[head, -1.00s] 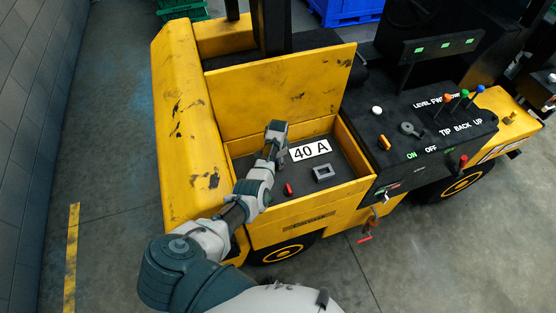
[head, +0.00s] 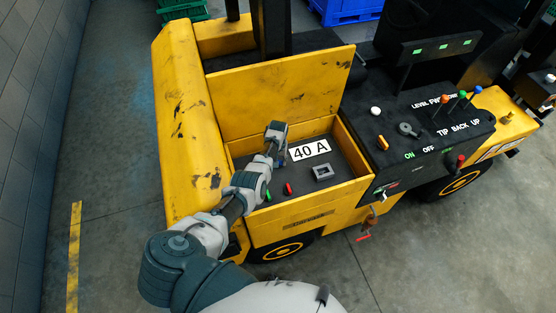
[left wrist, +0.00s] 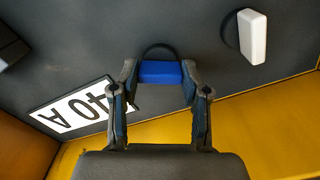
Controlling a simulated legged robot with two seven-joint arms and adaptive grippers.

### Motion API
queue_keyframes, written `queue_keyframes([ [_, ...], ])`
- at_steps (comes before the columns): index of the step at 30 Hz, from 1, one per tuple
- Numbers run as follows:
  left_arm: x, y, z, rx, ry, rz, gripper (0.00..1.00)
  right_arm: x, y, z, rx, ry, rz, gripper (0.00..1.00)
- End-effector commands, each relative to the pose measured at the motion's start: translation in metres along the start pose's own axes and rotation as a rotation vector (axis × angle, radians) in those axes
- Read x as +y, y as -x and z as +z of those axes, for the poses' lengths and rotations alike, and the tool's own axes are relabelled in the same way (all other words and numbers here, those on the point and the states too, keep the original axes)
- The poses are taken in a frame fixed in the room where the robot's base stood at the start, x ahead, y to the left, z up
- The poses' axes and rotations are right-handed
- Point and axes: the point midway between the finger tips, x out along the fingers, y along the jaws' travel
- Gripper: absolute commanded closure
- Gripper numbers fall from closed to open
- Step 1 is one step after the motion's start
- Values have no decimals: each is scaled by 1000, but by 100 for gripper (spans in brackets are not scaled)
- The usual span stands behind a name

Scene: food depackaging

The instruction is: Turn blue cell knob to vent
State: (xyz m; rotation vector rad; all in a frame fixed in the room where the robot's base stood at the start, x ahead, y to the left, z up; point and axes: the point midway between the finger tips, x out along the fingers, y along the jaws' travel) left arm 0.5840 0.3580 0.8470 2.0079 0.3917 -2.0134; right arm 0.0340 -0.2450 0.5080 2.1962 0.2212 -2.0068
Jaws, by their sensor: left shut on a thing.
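My left arm reaches into the yellow open compartment of the vehicle. My left gripper (left wrist: 160,85) is shut on the blue knob (left wrist: 160,72), with one finger on each end of its bar. The knob stands on the dark panel (left wrist: 190,30), and its bar lies level across the left wrist view. In the head view my left gripper (head: 276,135) is at the panel's far left part, and it hides the blue knob. A white knob (left wrist: 252,36) is to the right of the blue one in the wrist view. No vent marking is readable. My right gripper is not in view.
A "40 A" label (head: 310,149) lies beside the gripper. A green knob (head: 268,196), a red knob (head: 288,188) and a grey square block (head: 322,171) stand nearer. The raised yellow lid (head: 280,85) is behind; yellow walls enclose the panel.

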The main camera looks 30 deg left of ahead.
Motion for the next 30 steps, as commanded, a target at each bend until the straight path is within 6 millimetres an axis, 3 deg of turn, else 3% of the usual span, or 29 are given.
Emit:
queue_keyframes([
  [15, 0, 2, -3, 9, 388, 2, 89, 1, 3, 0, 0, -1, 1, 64],
  [30, 0, 3, -4, 10, 497, 3, 89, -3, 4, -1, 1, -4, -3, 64],
])
